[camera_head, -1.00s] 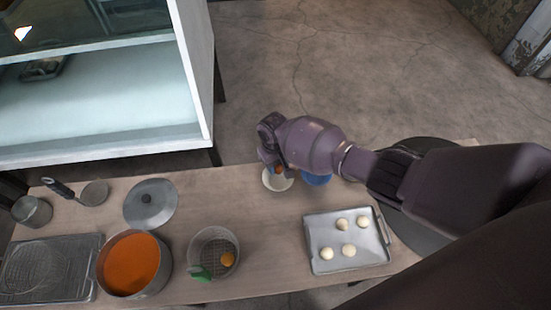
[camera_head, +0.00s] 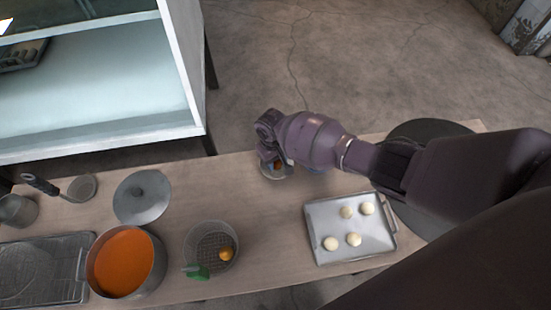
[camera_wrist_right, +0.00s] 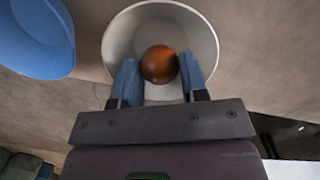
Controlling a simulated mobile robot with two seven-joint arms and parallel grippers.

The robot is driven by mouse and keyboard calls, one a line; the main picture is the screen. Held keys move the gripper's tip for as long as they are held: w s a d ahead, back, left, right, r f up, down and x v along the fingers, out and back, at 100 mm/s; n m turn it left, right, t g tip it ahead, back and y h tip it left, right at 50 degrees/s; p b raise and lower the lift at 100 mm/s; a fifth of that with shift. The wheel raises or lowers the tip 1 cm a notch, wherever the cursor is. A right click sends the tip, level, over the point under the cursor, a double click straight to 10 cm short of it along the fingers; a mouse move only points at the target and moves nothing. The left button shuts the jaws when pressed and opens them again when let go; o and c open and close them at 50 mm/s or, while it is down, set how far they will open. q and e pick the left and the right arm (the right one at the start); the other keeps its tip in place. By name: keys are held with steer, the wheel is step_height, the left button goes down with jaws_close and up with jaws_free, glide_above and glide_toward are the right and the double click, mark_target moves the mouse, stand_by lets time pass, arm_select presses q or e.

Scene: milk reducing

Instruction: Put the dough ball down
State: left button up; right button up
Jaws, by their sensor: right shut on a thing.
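The dough ball (camera_wrist_right: 160,64) is round and orange-brown in the right wrist view. My right gripper (camera_wrist_right: 158,72) is shut on it, one blue finger on each side. The ball and fingertips are over a white bowl (camera_wrist_right: 120,38); I cannot tell whether the ball touches the bowl's bottom. In the head view the ball (camera_head: 278,165) shows as a small orange spot by my right gripper (camera_head: 276,162), over the bowl (camera_head: 271,175), which the gripper partly covers. My left gripper is not in view.
A blue bowl (camera_wrist_right: 35,40) stands beside the white one. A tray (camera_head: 330,222) holds several pale balls. A pot (camera_head: 157,275) of orange liquid, a lid (camera_head: 142,197) and a rack tray (camera_head: 78,248) stand left.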

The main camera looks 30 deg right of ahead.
steer(key=o, duration=0.8)
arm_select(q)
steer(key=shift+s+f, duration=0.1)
arm_select(e)
steer(key=r+p, duration=0.4)
steer(key=r, duration=0.3)
steer(key=shift+w+r, duration=0.15)
steer(key=shift+w, duration=0.05)
steer(key=shift+s+p, duration=0.15)
steer(key=shift+p, duration=0.15)
steer(key=shift+s+f, duration=0.1)
steer(key=shift+f, duration=0.15)
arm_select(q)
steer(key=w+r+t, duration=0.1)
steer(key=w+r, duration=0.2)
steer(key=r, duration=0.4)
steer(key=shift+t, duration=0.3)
